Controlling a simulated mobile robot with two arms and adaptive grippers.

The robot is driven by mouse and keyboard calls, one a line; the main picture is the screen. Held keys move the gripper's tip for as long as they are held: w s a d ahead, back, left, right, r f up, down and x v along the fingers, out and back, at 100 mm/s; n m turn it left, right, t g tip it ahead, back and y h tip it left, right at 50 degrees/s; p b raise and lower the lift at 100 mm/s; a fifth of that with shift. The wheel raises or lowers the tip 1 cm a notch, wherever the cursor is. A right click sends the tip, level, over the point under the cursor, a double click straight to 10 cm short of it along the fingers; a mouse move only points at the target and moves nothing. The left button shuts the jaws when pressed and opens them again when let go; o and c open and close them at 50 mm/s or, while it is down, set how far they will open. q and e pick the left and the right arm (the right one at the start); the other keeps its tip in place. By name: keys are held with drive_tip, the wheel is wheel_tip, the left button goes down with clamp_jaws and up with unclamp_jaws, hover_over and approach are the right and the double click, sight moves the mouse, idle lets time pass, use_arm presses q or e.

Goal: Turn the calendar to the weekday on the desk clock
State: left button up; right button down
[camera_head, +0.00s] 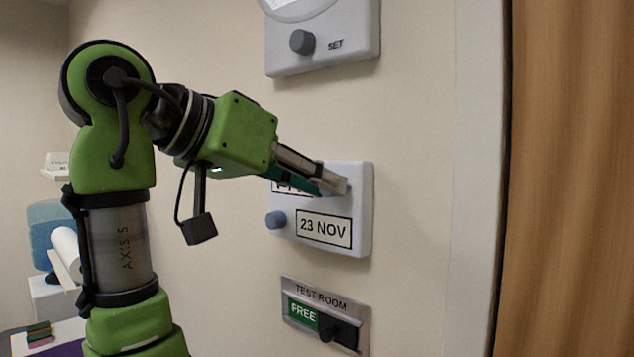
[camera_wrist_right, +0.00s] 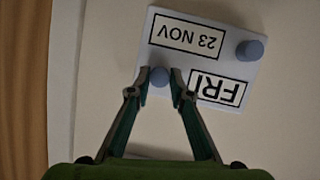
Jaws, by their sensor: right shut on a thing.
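The calendar (camera_head: 362,215) is a white block on the wall with two windows and blue-grey knobs. The weekday window (camera_wrist_right: 219,90) reads FRI, upside down in the right wrist view. The date window (camera_head: 324,230) reads 23 NOV. My right gripper (camera_head: 335,187) is shut on the knob (camera_wrist_right: 159,77) beside the weekday window. In the head view it covers that knob and most of the weekday window. The other knob (camera_head: 276,220), beside the date window, is free. I cannot make out a desk clock showing a weekday. My left gripper is not in view.
Above hangs a panel (camera_head: 350,48) with a dial, cut off at the top, and a SET knob. Below is a TEST ROOM sign (camera_head: 325,295) with a slider, showing FREE. A wooden door (camera_head: 570,180) stands at the right. Cluttered furniture is at the far left.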

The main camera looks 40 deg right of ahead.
drive_tip(key=c, duration=1.8)
unclamp_jaws()
wheel_tip(320, 180, up, 10)
